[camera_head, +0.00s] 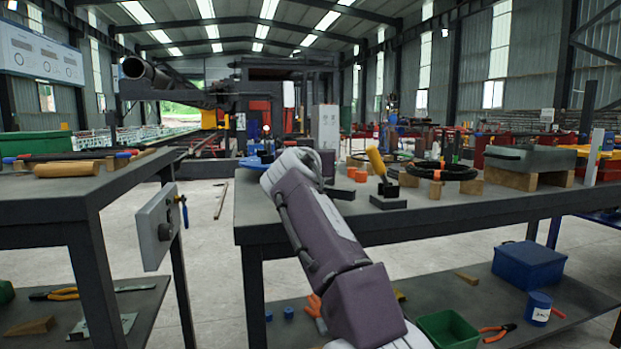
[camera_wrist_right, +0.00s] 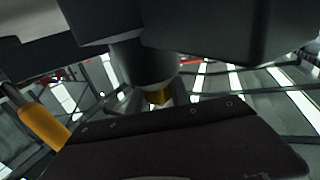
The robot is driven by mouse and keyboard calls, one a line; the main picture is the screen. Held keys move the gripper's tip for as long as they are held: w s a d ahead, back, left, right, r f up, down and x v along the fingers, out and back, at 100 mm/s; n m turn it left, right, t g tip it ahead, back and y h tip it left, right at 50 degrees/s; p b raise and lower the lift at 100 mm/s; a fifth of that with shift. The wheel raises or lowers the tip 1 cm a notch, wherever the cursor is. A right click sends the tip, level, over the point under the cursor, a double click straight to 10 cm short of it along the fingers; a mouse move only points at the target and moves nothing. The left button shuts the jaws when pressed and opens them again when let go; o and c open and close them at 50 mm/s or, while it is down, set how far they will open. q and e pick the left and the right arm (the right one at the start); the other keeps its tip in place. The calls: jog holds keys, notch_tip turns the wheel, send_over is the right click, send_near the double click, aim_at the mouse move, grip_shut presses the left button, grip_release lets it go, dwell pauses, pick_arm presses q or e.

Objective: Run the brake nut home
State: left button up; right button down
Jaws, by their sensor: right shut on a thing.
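My right arm reaches up and forward over the front left of the right-hand bench in the head view, and its own links hide its gripper there. In the right wrist view the dark jaws of my right gripper (camera_wrist_right: 165,95) fill the top and bottom of the picture. They are shut on a dark cylindrical part (camera_wrist_right: 145,68), with a small brass-coloured piece (camera_wrist_right: 157,97) showing below it. I cannot tell which of these is the brake nut. Contact with the jaws is mostly hidden. My left gripper is not in view.
A yellow-handled tool (camera_head: 376,160) stands in a black block right of my arm; a yellow handle (camera_wrist_right: 42,125) shows in the wrist view. A blue disc (camera_head: 256,163), black cable coil (camera_head: 447,171) and grey box (camera_head: 529,159) are on the bench. A gap separates the left bench (camera_head: 75,195).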

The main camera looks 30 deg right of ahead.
jog(key=shift+r+m+g+h+p, duration=0.1)
jog(key=shift+m+g+h+p, duration=0.5)
jog(key=shift+m+g+h, duration=0.5)
jog(key=m+g+h+p, duration=0.1)
jog(key=g+p, duration=0.1)
jog(key=s+m+g+h+p, duration=0.1)
jog(key=m+g+h+p, duration=0.1)
jog(key=p, duration=0.1)
jog(key=d+m+g+h+p, duration=0.1)
jog(key=m+g+p, duration=0.1)
jog(key=p, duration=0.1)
jog(key=shift+s+r+g, duration=0.15)
jog(key=shift+r+g, duration=0.1)
jog(key=shift+g, duration=0.15)
jog(key=shift+s+f+m+g+h+p, duration=0.25)
jog(key=shift+m+g+h+p, duration=0.25)
jog(key=shift+g+p, duration=0.5)
jog(key=c, duration=1.2)
grip_release()
jog(key=shift+d, duration=0.1)
